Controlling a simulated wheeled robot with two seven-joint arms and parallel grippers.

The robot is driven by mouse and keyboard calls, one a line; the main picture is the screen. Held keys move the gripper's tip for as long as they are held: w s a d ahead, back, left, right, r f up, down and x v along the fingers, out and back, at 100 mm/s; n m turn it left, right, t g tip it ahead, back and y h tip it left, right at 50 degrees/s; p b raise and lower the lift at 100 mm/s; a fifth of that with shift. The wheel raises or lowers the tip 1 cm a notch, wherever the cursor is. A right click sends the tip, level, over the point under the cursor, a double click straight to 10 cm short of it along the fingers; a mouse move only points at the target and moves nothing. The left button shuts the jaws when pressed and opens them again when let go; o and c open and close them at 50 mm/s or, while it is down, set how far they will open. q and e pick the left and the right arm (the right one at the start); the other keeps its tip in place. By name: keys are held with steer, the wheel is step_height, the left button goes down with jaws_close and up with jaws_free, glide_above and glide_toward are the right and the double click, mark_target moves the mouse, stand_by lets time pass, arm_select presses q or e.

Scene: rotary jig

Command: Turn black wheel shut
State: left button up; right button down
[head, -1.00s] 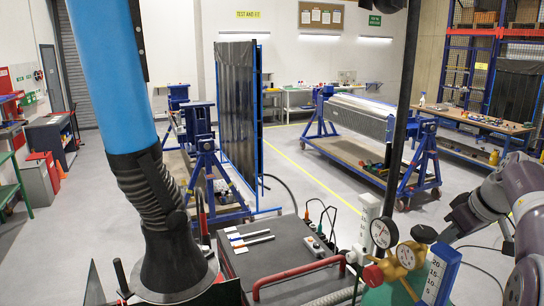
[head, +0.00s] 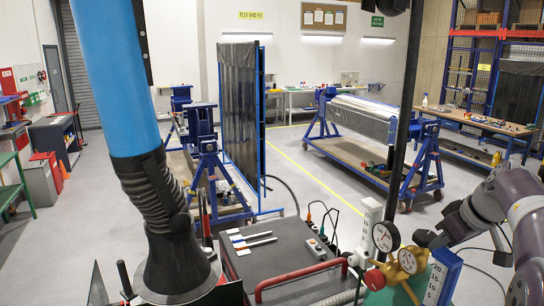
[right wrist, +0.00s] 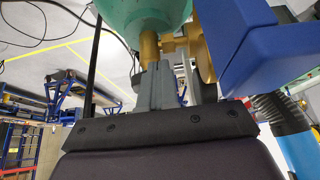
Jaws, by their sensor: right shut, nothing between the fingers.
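The black wheel (head: 424,237) shows in the head view as a small dark round shape just right of the two gauges, on top of a green bottle (head: 381,297). My right gripper (head: 439,240) reaches in from the right, close beside the wheel; its fingertips are hard to make out there. In the right wrist view, its grey fingers (right wrist: 158,72) are together and empty, in front of the brass valve (right wrist: 150,48) under the green bottle shoulder (right wrist: 145,14). A dark round edge left of the fingers looks like the wheel (right wrist: 119,93), partly hidden. I cannot tell whether they touch. My left gripper is out of view.
The gauges (head: 410,259) and a blue-and-white block (head: 442,276) crowd the bottle. A dark cabinet with a red handle (head: 300,273) stands left of it. A blue lifter tube with black bellows (head: 152,190) hangs at the left. Blue jig frames (head: 420,165) stand behind.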

steer(key=shift+s+a, duration=0.1)
steer(key=shift+s, duration=0.05)
stand_by(0.5)
steer(key=shift+w+d+r, duration=0.7)
steer(key=shift+d+r, duration=0.8)
steer(key=shift+r, duration=1.7)
step_height(320, 180, down, 6)
steer(key=b, duration=0.2)
steer(key=shift+s+f, duration=0.15)
steer(key=shift+f, duration=0.1)
steer(key=shift+s+a+r, duration=0.1)
steer(key=shift+a, duration=0.1)
steer(key=shift+p, duration=0.45)
